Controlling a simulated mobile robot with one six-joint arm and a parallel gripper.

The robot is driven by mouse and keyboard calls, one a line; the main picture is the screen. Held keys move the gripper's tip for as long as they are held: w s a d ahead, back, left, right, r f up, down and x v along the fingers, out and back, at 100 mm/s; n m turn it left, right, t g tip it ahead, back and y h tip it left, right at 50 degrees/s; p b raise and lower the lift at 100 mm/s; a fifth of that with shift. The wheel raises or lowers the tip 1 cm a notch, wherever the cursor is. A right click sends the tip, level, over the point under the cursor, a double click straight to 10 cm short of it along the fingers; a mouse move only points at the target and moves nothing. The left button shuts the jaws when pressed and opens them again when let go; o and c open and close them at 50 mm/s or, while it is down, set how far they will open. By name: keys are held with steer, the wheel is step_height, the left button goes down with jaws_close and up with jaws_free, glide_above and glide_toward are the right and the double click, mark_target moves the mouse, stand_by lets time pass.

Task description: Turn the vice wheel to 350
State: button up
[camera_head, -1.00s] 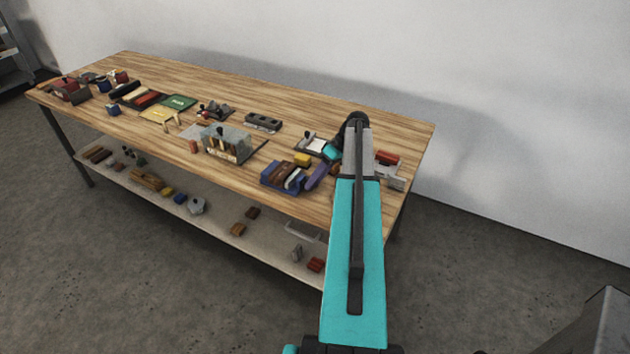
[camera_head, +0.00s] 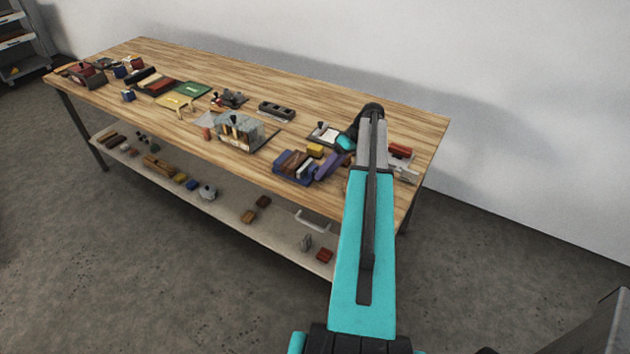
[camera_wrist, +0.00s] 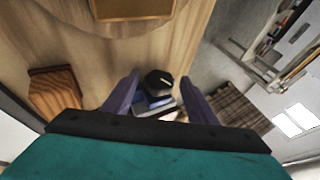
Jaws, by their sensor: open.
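My gripper (camera_wrist: 160,83) is open, with its two purple fingers apart; it also shows in the head view (camera_head: 332,166), low over the bench's right part. In the wrist view a dark, many-sided knob (camera_wrist: 158,82) with a pale line on top shows between the fingers, with no clear contact. I cannot tell whether it is the vice wheel. Below it are blue, white and dark red parts, likely the blue holder (camera_head: 292,168) beside my gripper in the head view. No number on a wheel is readable. My arm hides part of the bench.
The wooden bench (camera_head: 330,105) carries a clear-sided box (camera_head: 240,132), a dark block with holes (camera_head: 276,109), a green panel (camera_head: 193,89) and a red block (camera_head: 400,151) right of my arm. A lower shelf (camera_head: 285,237) holds loose pieces. The bench's back strip is clear.

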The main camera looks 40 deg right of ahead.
steer(key=shift+a+h, duration=0.15)
steer(key=shift+h, duration=0.25)
steer(key=shift+s+a+h, duration=0.1)
steer(key=shift+a+h, duration=0.05)
steer(key=shift+h, duration=0.45)
steer(key=shift+s+a+r+n+t+h+b, duration=0.1)
steer(key=shift+a+n+t+h+b, duration=0.15)
steer(key=shift+h, duration=0.7)
steer(key=shift+a+n+t+h+b, duration=0.1)
steer(key=shift+n+t+h+b, duration=0.25)
steer(key=shift+h, duration=0.6)
steer(key=b+v, duration=0.3)
steer(key=v, duration=1)
steer(key=w+a+f+n+g+y, duration=0.1)
steer(key=w+a+f, duration=0.3)
steer(key=a+f, duration=0.15)
steer(key=w+a+f+n+g+y, duration=0.1)
steer(key=w+a+f, duration=0.3)
steer(key=a, duration=0.3)
steer(key=a+f+n+g+y, duration=0.1)
steer(key=a+f+n+g, duration=0.1)
steer(key=a+f, duration=1.4)
steer(key=shift+s+a+g+b, duration=0.4)
steer(key=shift+s+a+g, duration=0.1)
steer(key=shift+a, duration=0.15)
steer(key=shift+w, duration=0.1)
